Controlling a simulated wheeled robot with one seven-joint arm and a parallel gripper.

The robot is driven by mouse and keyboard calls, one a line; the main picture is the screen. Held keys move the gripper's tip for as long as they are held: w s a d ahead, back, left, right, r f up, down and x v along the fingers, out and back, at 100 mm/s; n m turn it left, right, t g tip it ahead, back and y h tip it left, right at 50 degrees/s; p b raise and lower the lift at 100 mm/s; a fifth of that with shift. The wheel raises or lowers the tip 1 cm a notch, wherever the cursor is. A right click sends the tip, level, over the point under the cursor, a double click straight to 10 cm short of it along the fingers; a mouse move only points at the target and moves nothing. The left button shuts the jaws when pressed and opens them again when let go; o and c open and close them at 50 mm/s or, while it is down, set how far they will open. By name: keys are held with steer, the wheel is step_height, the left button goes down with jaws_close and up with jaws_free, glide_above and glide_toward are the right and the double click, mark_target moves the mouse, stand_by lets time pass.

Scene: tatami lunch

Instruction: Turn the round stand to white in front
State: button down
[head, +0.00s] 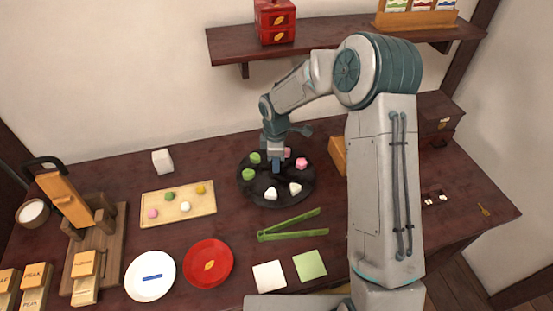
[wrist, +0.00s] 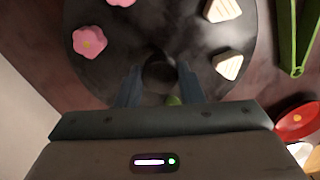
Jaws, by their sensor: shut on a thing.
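The round stand (head: 275,203) is a dark disc on the table, bearing sweets around its rim. Two white sweets (head: 271,193) sit at its front, toward me. Two green sweets (head: 249,174) are at its left, and pink sweets (head: 301,164) are at its right and back right. My gripper (head: 276,168) points down over the middle of the stand. In the wrist view, its fingers (wrist: 158,87) are on either side of a dark round knob (wrist: 158,72) at the stand's centre, shut on it. A green sweet (wrist: 173,100) is mostly hidden by my gripper there.
Green tongs (head: 291,225) lie in front of the stand. A wooden tray (head: 178,215) with small sweets is to the left. A red plate (head: 208,263) and a white plate (head: 150,276) are at front left. An orange-brown box (head: 338,156) stands close on the right.

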steer(key=c, duration=1)
jaws_free()
steer(key=shift+o, duration=0.2)
step_height(320, 180, up, 14)
steer(key=shift+f, duration=0.1)
